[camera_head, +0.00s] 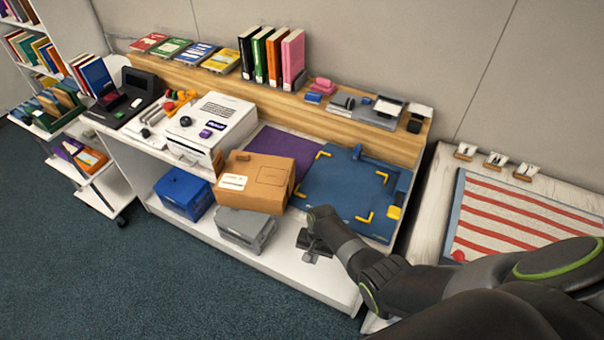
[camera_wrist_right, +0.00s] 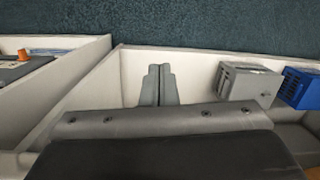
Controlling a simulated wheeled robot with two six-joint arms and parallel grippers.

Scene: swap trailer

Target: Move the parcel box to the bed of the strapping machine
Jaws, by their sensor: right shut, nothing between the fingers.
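The brown cardboard parcel box (camera_head: 262,171) with a white label sits at the counter's front edge, right of a white machine (camera_head: 213,123). A blue flat bed (camera_head: 340,190) with yellow corner marks lies to its right; it looks like the strapping machine's bed, though I cannot be sure. The bed is empty. My right gripper (camera_head: 311,254) is shut and empty, low in front of the counter, right of and below the box and apart from it. Its shut fingers show in the right wrist view (camera_wrist_right: 158,82), pointing down past the lower shelf. My left gripper is not in view.
A grey crate (camera_head: 245,228) and a blue crate (camera_head: 184,192) stand on the lower shelf. A purple mat (camera_head: 284,150) lies behind the box. Binders (camera_head: 272,57) and small tools stand on the back ledge. A striped board (camera_head: 525,222) lies on the right table.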

